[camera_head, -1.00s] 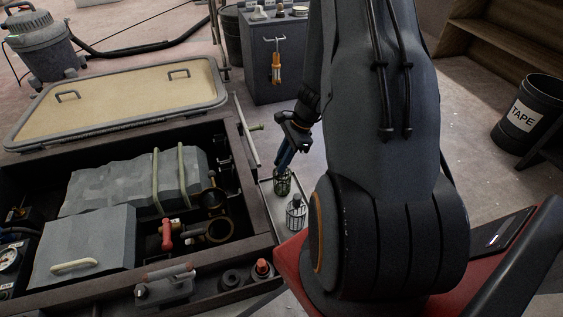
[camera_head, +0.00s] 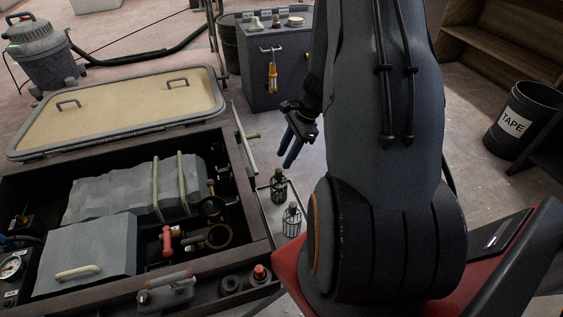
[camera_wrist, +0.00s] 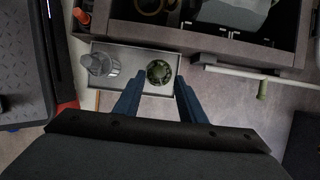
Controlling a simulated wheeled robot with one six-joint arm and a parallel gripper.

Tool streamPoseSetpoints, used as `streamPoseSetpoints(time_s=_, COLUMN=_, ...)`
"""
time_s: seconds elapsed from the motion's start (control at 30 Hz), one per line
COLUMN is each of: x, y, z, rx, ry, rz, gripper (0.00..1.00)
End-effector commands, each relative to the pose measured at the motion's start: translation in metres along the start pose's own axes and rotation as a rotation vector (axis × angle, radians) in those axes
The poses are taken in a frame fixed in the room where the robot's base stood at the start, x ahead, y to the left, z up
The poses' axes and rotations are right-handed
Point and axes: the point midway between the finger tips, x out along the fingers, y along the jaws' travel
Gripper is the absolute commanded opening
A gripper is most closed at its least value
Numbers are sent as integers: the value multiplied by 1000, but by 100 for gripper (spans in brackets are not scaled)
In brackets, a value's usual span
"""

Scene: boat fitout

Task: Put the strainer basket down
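The strainer basket, a dark green cage-like cylinder (camera_head: 278,186), stands upright in a shallow grey tray (camera_head: 266,203) beside the boat's open compartment. In the wrist view the basket (camera_wrist: 159,72) shows from above, inside the tray's right part. A second, pale grey caged piece (camera_head: 291,220) stands near it in the tray; it also shows in the wrist view (camera_wrist: 98,65). My gripper (camera_head: 287,158) is above the tray, clear of the basket. Its two blue fingers (camera_wrist: 158,98) are apart with nothing between them.
The open compartment (camera_head: 262,232) holds grey covered boxes, a red-handled valve (camera_head: 166,240) and pipe fittings. A cabinet (camera_head: 275,70) with an orange-handled tool stands behind. A black TAPE bin (camera_head: 522,120) is at right.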

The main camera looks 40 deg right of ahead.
Motion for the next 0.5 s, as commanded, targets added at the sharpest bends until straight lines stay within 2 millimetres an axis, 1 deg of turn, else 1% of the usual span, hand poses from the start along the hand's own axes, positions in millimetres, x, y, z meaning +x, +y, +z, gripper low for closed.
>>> streamPoseSetpoints(time_s=0.03, x=-13, y=0, z=0, rx=1, ry=0, rz=-2, gripper=37)
streamPoseSetpoints(time_s=0.2, x=-36, y=0, z=0, rx=1, ry=0, rz=-2, gripper=37)
streamPoseSetpoints(time_s=0.33, x=-45, y=0, z=0, rx=0, ry=1, rz=0, gripper=37)
streamPoseSetpoints(time_s=0.5, x=-47, y=0, z=0, rx=0, ry=0, rz=0, gripper=37)
